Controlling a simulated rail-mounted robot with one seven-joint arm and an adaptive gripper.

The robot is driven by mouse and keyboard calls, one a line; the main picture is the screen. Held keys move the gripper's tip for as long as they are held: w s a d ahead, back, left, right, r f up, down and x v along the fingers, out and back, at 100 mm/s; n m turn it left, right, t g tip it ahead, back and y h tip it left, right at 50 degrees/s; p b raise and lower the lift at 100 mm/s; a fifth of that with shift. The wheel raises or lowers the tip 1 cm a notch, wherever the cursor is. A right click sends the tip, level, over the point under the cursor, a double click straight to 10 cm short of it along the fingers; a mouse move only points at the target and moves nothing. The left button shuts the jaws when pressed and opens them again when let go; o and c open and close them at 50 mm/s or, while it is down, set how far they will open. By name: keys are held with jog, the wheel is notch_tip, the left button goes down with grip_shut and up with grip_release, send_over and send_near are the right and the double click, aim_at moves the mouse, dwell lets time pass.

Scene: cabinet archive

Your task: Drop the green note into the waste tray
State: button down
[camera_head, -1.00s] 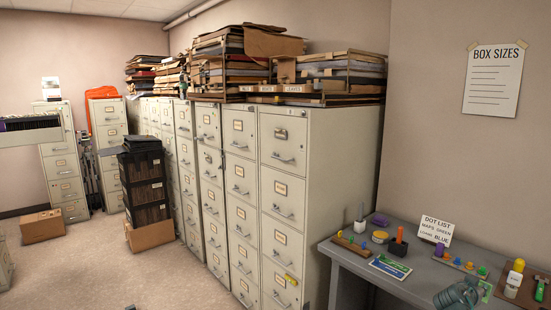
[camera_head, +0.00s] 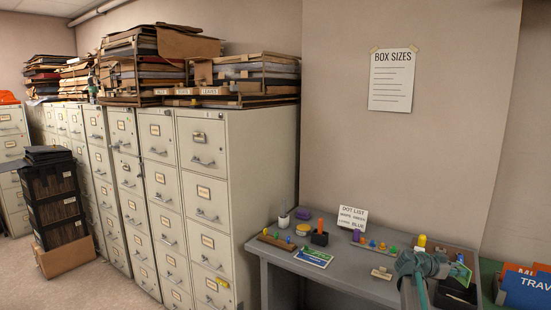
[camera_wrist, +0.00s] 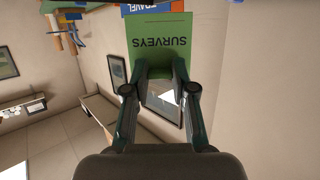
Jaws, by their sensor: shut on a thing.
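My gripper (camera_wrist: 159,66) is shut on a green note (camera_wrist: 156,68), which shows between its fingertips in the wrist view. In the head view, my gripper (camera_head: 430,264) is above the right end of the grey desk, with the green note (camera_head: 461,273) at its right side. In the wrist view, a green face marked SURVEYS (camera_wrist: 158,32) lies just past the fingertips; I cannot tell where the note's edge meets it. A dark open tray (camera_head: 458,295), which may be the waste tray, is below the note and partly hidden by my arm.
A blue TRAVEL folder (camera_head: 527,289) stands at the right edge, beside the desk. Filing cabinets (camera_head: 205,195) stand at left.

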aim_at(460, 280)
jog(key=shift+f+p, duration=0.4)
jog(key=shift+f, duration=1.85)
jog(key=c, duration=0.9)
grip_release()
jog(key=shift+o, duration=0.2)
jog(key=shift+a, duration=0.1)
jog(key=v, duration=1.2)
